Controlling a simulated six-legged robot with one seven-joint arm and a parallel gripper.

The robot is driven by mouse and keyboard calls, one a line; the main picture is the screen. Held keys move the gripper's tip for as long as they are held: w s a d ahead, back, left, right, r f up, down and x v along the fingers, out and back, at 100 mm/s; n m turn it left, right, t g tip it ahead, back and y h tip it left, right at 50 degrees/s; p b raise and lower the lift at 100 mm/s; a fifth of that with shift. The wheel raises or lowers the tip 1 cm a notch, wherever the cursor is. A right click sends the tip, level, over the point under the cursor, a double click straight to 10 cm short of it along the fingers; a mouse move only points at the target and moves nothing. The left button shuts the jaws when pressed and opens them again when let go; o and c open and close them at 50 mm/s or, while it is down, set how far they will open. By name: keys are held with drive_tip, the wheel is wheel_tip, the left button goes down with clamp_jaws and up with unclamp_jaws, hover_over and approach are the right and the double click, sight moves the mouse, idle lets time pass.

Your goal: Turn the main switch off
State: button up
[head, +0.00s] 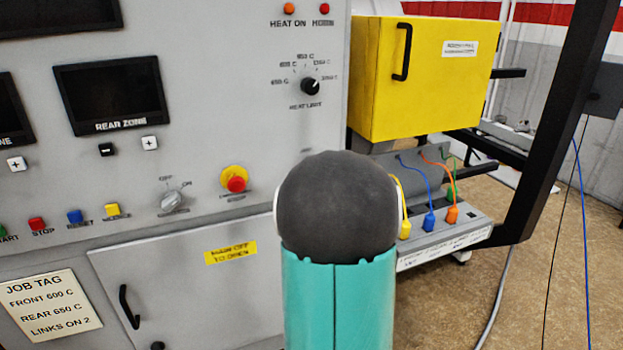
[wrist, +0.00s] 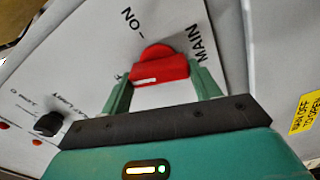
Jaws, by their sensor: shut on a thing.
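In the wrist view the red main switch (wrist: 160,72) is a bar handle with a white mark, in front of a round red hub. "MAIN" is printed to its right and "ON" to its upper left. The two green fingers of my gripper (wrist: 161,78) are shut on the handle, one at each end. I cannot tell exactly which position the handle points to. The word OFF for this switch does not show. In the head view neither the main switch nor my gripper shows; my own arm stands in front of the panel's right side.
The head view shows a grey selector (head: 172,201), a red emergency stop (head: 235,181) and a heat limit knob (head: 310,86). A door with a yellow label (head: 230,252) is shut below. A yellow box (head: 425,75) and plugged cables (head: 430,222) are at right.

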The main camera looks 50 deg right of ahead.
drive_tip(key=shift+n, duration=1.5)
drive_tip(key=o, duration=1)
drive_tip(key=v, duration=1.3)
drive_tip(key=shift+s+a+f, duration=0.1)
drive_tip(key=shift+s+a, duration=0.1)
drive_tip(key=shift+s, duration=0.1)
